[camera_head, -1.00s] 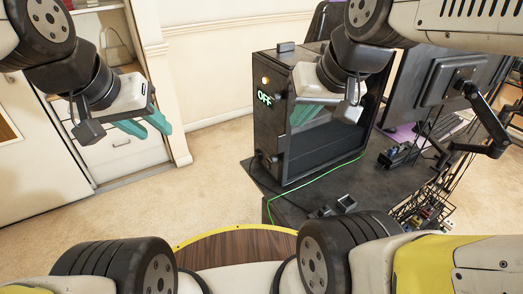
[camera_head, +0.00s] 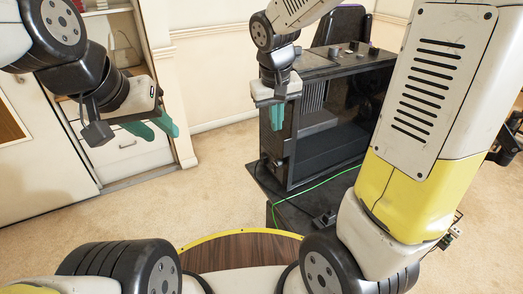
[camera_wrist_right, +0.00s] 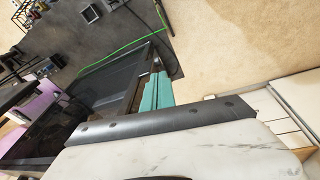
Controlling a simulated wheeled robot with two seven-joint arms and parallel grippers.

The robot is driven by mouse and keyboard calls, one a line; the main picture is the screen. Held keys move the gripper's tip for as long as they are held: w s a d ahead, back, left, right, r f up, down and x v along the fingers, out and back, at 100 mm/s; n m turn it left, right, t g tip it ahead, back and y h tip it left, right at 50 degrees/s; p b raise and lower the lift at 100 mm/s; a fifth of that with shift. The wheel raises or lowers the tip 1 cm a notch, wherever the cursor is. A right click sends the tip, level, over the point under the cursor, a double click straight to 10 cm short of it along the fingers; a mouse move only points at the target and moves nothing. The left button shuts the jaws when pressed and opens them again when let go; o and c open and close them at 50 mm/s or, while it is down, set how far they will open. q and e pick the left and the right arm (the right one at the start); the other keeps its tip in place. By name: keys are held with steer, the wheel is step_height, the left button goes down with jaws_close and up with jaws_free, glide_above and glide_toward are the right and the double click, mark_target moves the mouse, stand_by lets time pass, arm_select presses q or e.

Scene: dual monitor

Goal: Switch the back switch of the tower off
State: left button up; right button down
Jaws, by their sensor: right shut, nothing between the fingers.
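The black tower (camera_head: 335,125) stands upright on the dark desk in the head view, its glass side facing me. Its narrow left face, with the back switch, is mostly hidden behind my right wrist, and I cannot see the switch or its label. My right gripper (camera_head: 277,120) is shut and empty, its teal fingers pointing down in front of that face; I cannot tell whether they touch it. In the right wrist view the fingers (camera_wrist_right: 155,92) lie together beside the tower's edge (camera_wrist_right: 112,75). My left gripper (camera_head: 166,133) is open and empty, away from the tower at the left.
The dark desk (camera_head: 290,215) carries a green cable (camera_head: 330,180). My right arm covers the monitor area at the right. A shelf cabinet (camera_head: 125,150) stands behind my left gripper. Carpet (camera_head: 215,180) lies clear between the cabinet and the desk.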

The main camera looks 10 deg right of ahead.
steer(key=w+a+f+n+h, duration=0.1)
steer(key=w+a+f, duration=0.3)
steer(key=f, duration=0.4)
steer(key=w+a+f+n+h, duration=0.1)
steer(key=w+a+f, duration=0.3)
steer(key=f, duration=0.5)
steer(key=shift+w+a+n+g+h, duration=0.2)
steer(key=shift+w+n+g+h, duration=0.15)
steer(key=shift+h, duration=0.45)
glide_toward(272, 170)
step_height(272, 170, down, 5)
steer(key=shift+s+r, duration=0.15)
steer(key=shift+w+d+r, duration=0.1)
steer(key=shift+w+d, duration=0.15)
steer(key=shift+d, duration=0.45)
steer(key=shift+d, duration=0.1)
steer(key=shift+w+d+r, duration=0.1)
steer(key=shift+w+d, duration=0.05)
steer(key=shift+d, duration=0.05)
steer(key=shift+r, duration=0.1)
